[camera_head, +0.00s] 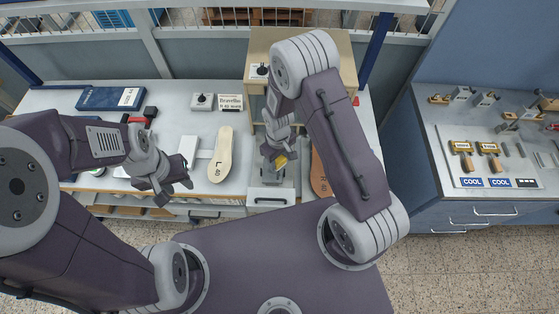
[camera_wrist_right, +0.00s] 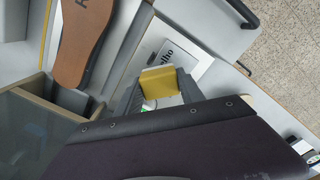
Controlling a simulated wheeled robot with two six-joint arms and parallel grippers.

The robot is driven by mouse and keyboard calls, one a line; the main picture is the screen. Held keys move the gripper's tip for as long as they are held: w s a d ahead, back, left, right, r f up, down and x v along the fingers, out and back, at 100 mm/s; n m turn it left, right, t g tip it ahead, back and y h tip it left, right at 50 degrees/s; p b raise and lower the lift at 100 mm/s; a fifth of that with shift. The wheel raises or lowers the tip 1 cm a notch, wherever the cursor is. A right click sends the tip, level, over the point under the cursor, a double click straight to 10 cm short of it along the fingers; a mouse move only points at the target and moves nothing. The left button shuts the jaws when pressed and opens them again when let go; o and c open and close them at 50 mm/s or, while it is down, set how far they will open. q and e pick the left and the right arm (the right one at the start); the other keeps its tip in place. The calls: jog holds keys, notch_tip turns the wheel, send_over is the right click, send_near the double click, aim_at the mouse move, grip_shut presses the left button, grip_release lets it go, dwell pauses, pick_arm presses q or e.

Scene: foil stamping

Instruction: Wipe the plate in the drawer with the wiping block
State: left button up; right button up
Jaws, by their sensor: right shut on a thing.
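My right gripper (camera_head: 279,157) is shut on a yellow wiping block (camera_head: 281,161), above the open drawer (camera_head: 271,194) in the middle of the bench. In the right wrist view the block (camera_wrist_right: 159,81) sits between the two grey fingers, over a pale plate (camera_wrist_right: 186,54) with dark lettering. The block and fingers hide part of the plate; I cannot tell whether the block touches it. My left gripper (camera_head: 174,188) is open and empty, left of the drawer near the bench's front edge.
A pale insole marked L 40 (camera_head: 221,155) lies left of the drawer. A brown insole (camera_wrist_right: 83,40) lies on the other side. A wooden-framed machine housing (camera_head: 258,50) stands behind my right arm. A side bench (camera_head: 440,140) with tools stands at the right.

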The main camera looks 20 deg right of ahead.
jog(key=shift+r+p, duration=0.3)
jog(key=shift+r, duration=0.35)
jog(key=shift+d+r+p, duration=0.3)
jog(key=shift+r+p, duration=0.3)
jog(key=shift+r, duration=0.15)
jog(key=shift+s+r, duration=0.1)
jog(key=shift+r, duration=0.25)
jog(key=shift+a, duration=0.1)
jog(key=shift+a+f, duration=0.1)
